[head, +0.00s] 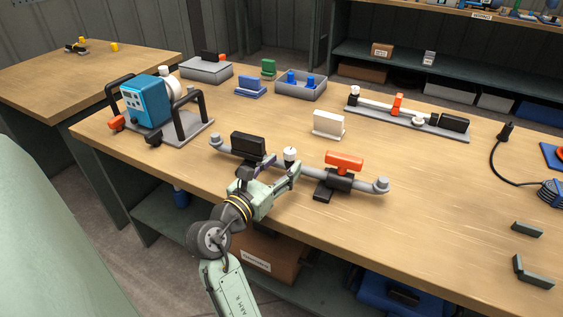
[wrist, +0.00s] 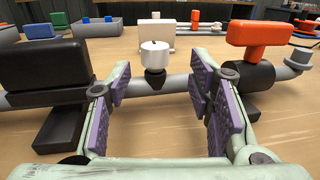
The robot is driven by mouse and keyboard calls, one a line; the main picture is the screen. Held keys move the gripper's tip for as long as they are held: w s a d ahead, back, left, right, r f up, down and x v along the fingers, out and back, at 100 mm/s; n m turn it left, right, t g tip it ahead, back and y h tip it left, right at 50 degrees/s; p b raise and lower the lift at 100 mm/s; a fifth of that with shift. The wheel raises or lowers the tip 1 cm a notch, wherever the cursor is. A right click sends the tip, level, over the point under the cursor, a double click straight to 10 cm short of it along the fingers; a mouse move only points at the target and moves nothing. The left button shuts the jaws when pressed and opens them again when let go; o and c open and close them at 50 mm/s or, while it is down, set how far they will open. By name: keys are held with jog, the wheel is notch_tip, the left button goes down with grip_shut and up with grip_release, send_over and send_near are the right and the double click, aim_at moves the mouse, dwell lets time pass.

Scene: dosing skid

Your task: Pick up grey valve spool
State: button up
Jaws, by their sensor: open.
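The grey valve spool (head: 310,173), a long grey pipe with an elbow at each end, lies near the table's front edge in the head view. It carries a black block (head: 248,146), a white-capped fitting (head: 290,154) and a red T-handle (head: 344,161) on a black valve body. My gripper (head: 279,167) is open at its middle. In the wrist view the grey pipe (wrist: 176,84) runs across just beyond my open fingers (wrist: 158,88), with the white cap (wrist: 155,54) between them in the picture. Whether the fingers touch the pipe cannot be told.
A blue pump (head: 146,101) on a grey base stands at the left. A white block (head: 328,124) is just behind the spool. Black brackets (head: 527,229) lie at the front right. The right-centre tabletop is clear.

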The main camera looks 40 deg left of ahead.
aim_at(286, 157)
jog(key=w, duration=0.3)
jog(key=w+a+p, duration=0.1)
jog(key=w, duration=0.1)
jog(key=shift+r, duration=0.3)
jog(key=shift+c, duration=0.4)
jog(key=shift+s, duration=0.1)
grip_shut()
